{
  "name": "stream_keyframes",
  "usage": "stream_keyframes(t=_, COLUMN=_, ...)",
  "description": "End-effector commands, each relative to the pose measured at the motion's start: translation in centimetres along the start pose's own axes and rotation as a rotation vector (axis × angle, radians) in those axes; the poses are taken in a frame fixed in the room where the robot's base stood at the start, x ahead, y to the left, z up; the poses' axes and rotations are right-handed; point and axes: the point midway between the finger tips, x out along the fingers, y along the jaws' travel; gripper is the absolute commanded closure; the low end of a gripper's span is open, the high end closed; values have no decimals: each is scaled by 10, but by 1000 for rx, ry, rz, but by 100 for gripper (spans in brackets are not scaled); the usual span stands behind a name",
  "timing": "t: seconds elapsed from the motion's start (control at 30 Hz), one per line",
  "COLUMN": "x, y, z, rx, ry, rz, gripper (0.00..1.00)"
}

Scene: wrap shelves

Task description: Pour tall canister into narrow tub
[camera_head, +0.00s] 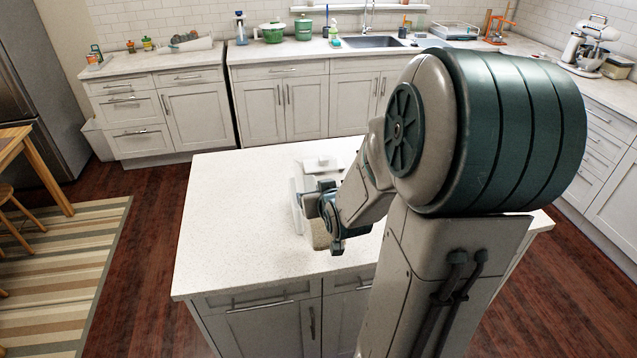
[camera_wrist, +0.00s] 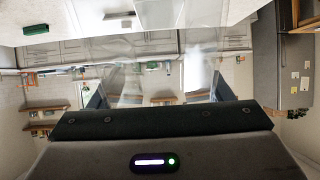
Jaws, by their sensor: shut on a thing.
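My gripper (camera_head: 318,203) is low over the island, left of my forearm in the head view. In the wrist view it is shut on a clear, see-through container, taken as the tall canister (camera_wrist: 140,72), which spans the space between the dark fingers. The wrist view shows the room upside down, so my wrist is turned far over. In the head view a pale translucent wall (camera_head: 296,208) shows just left of the gripper. My gripper and arm hide much of both.
A white lidded container (camera_head: 320,163) stands behind the gripper on the island (camera_head: 225,215). The left part of the island top is bare. Back counters (camera_head: 300,50) hold a sink, a green pot (camera_head: 272,32) and other kitchen things, well away from the arm.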

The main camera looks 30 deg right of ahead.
Motion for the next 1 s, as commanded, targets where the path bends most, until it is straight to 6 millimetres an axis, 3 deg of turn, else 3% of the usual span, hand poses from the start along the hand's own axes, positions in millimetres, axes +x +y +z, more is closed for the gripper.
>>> stream_keyframes(t=0.23, x=10, y=-2, z=11, rx=-2, ry=-81, rz=-2, gripper=65)
stream_keyframes(t=0.63, x=24, y=-2, z=8, rx=-8, ry=-279, rz=1, gripper=65)
stream_keyframes(t=1.0, x=23, y=0, z=8, rx=-6, ry=-287, rz=3, gripper=65)
